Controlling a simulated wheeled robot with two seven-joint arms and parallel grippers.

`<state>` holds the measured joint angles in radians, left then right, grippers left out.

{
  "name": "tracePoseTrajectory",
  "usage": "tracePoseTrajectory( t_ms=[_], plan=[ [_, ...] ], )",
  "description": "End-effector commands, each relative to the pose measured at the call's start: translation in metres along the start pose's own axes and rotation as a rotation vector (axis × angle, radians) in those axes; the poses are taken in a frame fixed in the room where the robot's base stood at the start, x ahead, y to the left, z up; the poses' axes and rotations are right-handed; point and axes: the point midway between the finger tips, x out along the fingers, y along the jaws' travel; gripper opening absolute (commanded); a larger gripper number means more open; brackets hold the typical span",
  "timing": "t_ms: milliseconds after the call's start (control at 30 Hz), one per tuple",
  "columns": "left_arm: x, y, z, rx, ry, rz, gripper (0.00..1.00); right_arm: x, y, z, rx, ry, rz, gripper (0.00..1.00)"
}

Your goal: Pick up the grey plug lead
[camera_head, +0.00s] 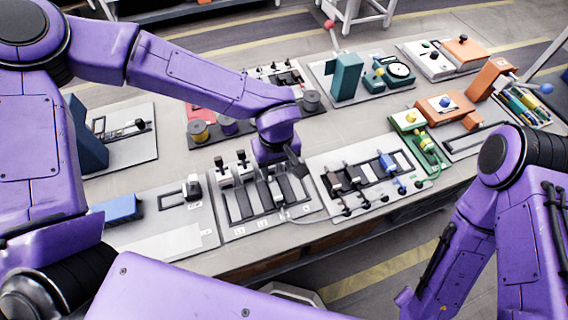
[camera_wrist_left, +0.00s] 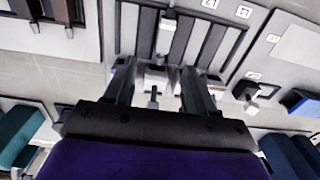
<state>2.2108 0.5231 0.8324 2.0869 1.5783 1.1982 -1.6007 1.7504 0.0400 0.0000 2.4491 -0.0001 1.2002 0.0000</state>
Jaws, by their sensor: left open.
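A pale grey plug (camera_head: 283,213) with a thin grey lead sits at the front right of the slotted panel (camera_head: 232,233) in the head view. Its lead curves right towards the panel beside it. My left gripper (camera_head: 297,168) hangs over the back right part of the slotted panel, behind the plug and apart from it. In the left wrist view my left gripper (camera_wrist_left: 156,80) is open, with a small white block and lever (camera_wrist_left: 152,98) seen between its fingers. A pale upright piece (camera_wrist_left: 165,38) stands among the dark slots beyond; I cannot tell if it is the plug. My right gripper is not in view.
White switches (camera_head: 222,174) stand at the panel's back left. A blue block (camera_head: 118,208) lies further left. The right panel (camera_head: 325,165) carries dark, blue and white sliders. Green and orange fixtures are at the right.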

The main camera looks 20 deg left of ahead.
Motion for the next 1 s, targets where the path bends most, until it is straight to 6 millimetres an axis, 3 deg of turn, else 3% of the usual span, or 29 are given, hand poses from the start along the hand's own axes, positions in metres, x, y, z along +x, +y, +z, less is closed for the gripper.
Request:
tracePoseTrajectory(
  t_ms=[133, 700, 967, 1000],
  plan=[
    [0.005, -0.002, 0.007, 0.018, -0.016, 0.007, 0.55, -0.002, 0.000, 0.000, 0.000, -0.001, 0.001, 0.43],
    [0.096, -0.008, 0.009, 0.015, -0.018, 0.005, 0.55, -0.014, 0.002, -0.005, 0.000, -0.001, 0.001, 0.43],
    [0.101, -0.007, 0.009, 0.017, -0.016, 0.008, 0.55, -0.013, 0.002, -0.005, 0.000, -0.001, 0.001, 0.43],
    [0.101, -0.007, 0.009, 0.017, -0.016, 0.008, 0.42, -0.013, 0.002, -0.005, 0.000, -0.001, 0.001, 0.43]
  ],
)
